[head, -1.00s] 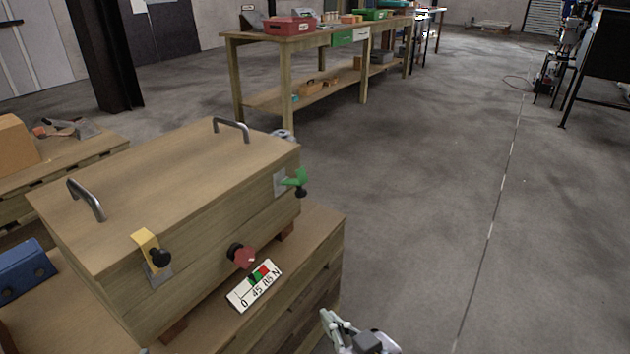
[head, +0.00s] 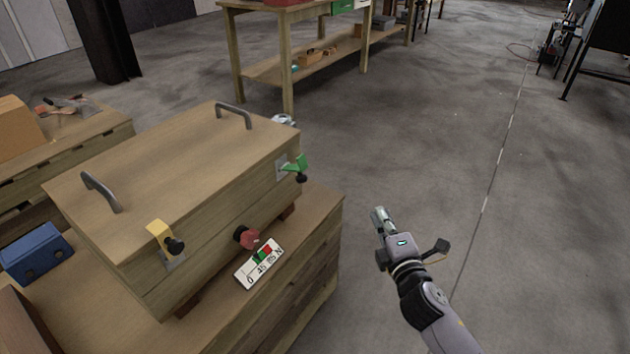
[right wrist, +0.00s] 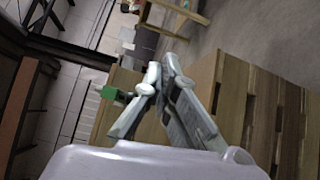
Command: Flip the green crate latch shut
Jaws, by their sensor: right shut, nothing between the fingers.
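The wooden crate (head: 165,178) sits on a wooden pallet at the left in the head view. The green latch (head: 297,164) is on the upper right end of its front face, sticking outward, with a black knob below it. It also shows as a green patch (right wrist: 108,93) left of the fingers in the right wrist view. My right gripper (head: 380,218) is shut and empty, in the air right of the crate and apart from the latch. In the right wrist view its fingertips (right wrist: 160,72) come together. My left gripper is not in view.
A blue box (head: 36,253) is at the left. Open floor (head: 400,130) lies right of the crate.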

